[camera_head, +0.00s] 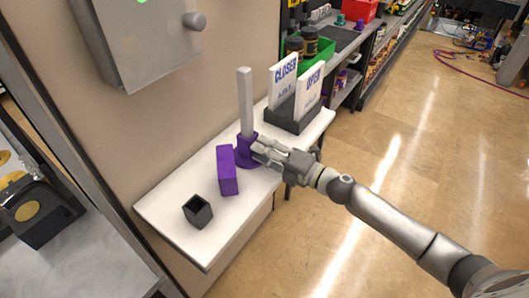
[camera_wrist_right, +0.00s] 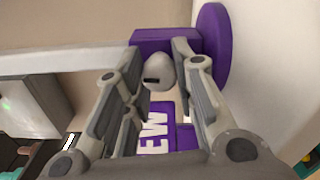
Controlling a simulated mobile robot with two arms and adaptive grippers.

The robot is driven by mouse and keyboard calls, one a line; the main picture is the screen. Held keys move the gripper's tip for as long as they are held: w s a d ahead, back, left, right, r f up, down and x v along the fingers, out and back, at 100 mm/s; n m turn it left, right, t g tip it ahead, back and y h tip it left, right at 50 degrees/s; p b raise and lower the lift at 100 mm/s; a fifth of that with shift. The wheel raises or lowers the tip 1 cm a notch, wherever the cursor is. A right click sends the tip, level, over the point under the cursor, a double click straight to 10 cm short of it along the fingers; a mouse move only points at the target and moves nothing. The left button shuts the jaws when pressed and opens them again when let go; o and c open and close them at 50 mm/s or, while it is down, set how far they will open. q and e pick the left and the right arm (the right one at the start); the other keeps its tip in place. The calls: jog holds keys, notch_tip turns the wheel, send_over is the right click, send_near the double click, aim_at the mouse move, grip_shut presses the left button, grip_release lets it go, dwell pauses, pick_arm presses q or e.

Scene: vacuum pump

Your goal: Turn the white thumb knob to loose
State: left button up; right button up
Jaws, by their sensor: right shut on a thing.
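A purple clamp-like base (camera_head: 246,153) with an upright grey post (camera_head: 245,100) stands on the white shelf. My right gripper (camera_head: 260,150) reaches it from the right. In the right wrist view, the rounded white thumb knob (camera_wrist_right: 158,72) with a dark slot sits between my right gripper's fingers (camera_wrist_right: 157,60), against a purple part (camera_wrist_right: 152,39). The right gripper is shut on the knob. The head view hides the knob behind the fingers. My left gripper is not in view.
A purple block (camera_head: 227,171) and an open black box (camera_head: 198,211) stand left of the base on the white shelf (camera_head: 165,205). A dark holder with CLOSED (camera_head: 284,78) and OPEN (camera_head: 310,88) signs is behind. A grey wall box (camera_head: 145,45) hangs upper left.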

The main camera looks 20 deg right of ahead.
jog(key=shift+n, duration=0.6)
jog(key=shift+f, duration=0.1)
jog(key=o, duration=1)
jog(key=shift+o, duration=0.2)
